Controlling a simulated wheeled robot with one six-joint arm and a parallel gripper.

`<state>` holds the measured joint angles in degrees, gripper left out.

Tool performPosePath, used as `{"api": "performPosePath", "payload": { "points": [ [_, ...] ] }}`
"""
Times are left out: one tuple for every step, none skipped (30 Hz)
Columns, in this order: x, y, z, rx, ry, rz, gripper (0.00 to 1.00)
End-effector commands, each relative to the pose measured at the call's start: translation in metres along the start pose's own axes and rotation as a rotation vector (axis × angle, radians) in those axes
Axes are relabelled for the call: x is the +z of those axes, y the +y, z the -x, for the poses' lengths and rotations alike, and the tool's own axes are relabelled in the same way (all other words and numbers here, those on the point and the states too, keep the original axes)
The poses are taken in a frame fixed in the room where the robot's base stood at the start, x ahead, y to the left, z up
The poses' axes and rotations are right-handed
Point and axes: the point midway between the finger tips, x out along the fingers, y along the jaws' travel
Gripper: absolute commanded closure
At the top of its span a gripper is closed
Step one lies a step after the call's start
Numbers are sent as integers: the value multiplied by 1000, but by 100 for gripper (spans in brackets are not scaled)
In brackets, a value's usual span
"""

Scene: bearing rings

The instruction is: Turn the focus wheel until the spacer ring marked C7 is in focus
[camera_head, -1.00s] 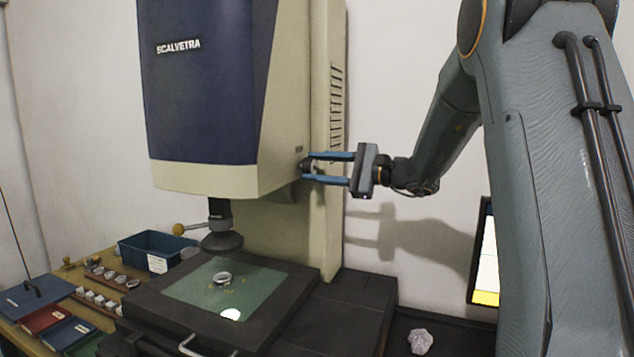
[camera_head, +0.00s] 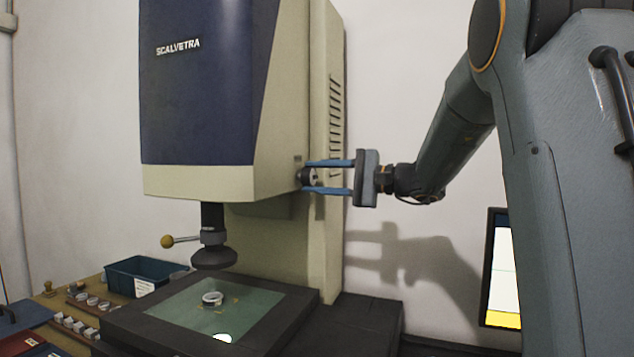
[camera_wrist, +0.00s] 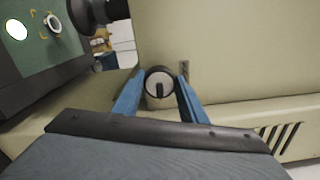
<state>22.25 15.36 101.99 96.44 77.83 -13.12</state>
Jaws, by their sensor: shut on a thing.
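The focus wheel (camera_head: 309,177) is a dark knob on the right side of the tall measuring machine (camera_head: 205,90). In the wrist view the focus wheel (camera_wrist: 159,84) shows a pale face with a dark bar standing nearly upright. My gripper (camera_head: 312,177) has its two blue fingers around the wheel, one above and one below in the head view, and is shut on it. A metal ring (camera_head: 212,298) lies on the green glass stage under the lens (camera_head: 214,257). Any marking on the ring is too small to read. The ring also shows in the wrist view (camera_wrist: 54,23).
A monitor (camera_head: 502,268) stands at the right, partly behind my arm; its picture is mostly cut off. A blue bin (camera_head: 140,273) and trays of small parts (camera_head: 88,302) sit on the wooden bench at left.

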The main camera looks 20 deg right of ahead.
Motion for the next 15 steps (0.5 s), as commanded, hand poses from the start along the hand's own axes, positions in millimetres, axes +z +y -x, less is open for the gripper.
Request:
{"api": "performPosePath", "payload": {
  "points": [
    [0, 1, 0, 2, 1, 0, 84],
    [0, 1, 0, 2, 1, 0, 84],
    [0, 1, 0, 2, 0, -1, 84],
    [0, 1, 0, 2, 0, -1, 84],
    [0, 1, 0, 2, 0, -1, 84],
    [0, 1, 0, 2, 0, -1, 84],
    [0, 1, 0, 2, 1, -1, 84],
    [0, 1, 0, 2, 0, -1, 84],
    [0, 1, 0, 2, 0, -1, 55],
    [0, 1, 0, 2, 0, -1, 50],
    [0, 1, 0, 1, 0, -1, 45],
    [0, 1, 0, 1, 0, -1, 43],
    [0, 1, 0, 1, 0, -1, 43],
    [0, 0, 0, 1, 0, -1, 43],
    [0, 0, 0, 1, 0, -1, 43]
  ]
}}
